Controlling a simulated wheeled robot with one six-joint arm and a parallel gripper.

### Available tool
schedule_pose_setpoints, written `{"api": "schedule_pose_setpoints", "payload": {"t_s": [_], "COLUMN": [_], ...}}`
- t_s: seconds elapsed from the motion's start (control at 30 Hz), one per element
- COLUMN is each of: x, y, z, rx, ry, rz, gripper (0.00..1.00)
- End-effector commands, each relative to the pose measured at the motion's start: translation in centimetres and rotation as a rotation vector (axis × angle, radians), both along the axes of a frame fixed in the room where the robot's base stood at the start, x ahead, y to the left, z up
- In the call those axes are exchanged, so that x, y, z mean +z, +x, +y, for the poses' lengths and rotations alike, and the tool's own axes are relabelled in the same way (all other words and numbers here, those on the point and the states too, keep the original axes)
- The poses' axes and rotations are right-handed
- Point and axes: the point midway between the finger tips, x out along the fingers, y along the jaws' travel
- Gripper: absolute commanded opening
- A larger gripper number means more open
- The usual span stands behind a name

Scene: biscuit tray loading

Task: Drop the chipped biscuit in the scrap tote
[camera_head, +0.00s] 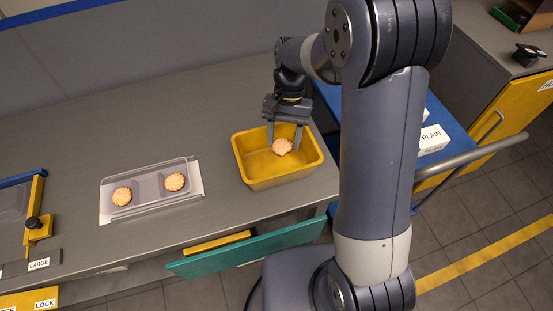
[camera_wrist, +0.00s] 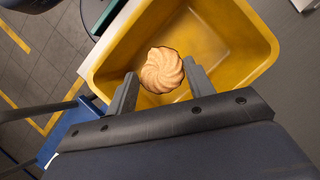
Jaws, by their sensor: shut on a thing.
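The chipped biscuit (camera_head: 282,146) is round, pale golden and ridged in a swirl. My gripper (camera_head: 284,138) points down and is shut on it, over the yellow scrap tote (camera_head: 268,183). In the wrist view the biscuit (camera_wrist: 162,71) sits between the two fingertips (camera_wrist: 160,80), with the yellow inside of the tote (camera_wrist: 245,75) behind it. I cannot tell how far the biscuit is above the tote's floor. The chip is not clear in either view. The tote otherwise looks empty.
A clear tray (camera_head: 148,189) holding two biscuits (camera_head: 122,196) lies left of the tote. A teal drawer (camera_head: 245,252) stands open at the front edge. A blue cart with a white box marked PLAIN (camera_head: 433,138) is on the right. The counter behind is clear.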

Motion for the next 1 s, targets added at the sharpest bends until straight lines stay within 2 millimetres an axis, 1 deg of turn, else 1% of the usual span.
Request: {"api": "schedule_pose_setpoints", "payload": {"t_s": [0.2,0.23,0.53,0.77,0.83,0.97,1.0], "x": [0.0,0.0,0.0,0.0,0.3,1.8,2.5], "y": [0.0,0.0,0.0,0.0,0.2,0.9,1.1], "z": [0.0,0.0,0.0,0.0,0.0,-0.2,-0.2], "rx": [0.0,0.0,0.0,0.0,0.0,0.0,0.0], "ry": [0.0,0.0,0.0,0.0,0.0,0.001,0.002], "rz": [0.0,0.0,0.0,-0.001,-0.002,-0.004,-0.006], "gripper": [0.42,0.51,0.76,0.76,0.76,0.76,0.76]}}
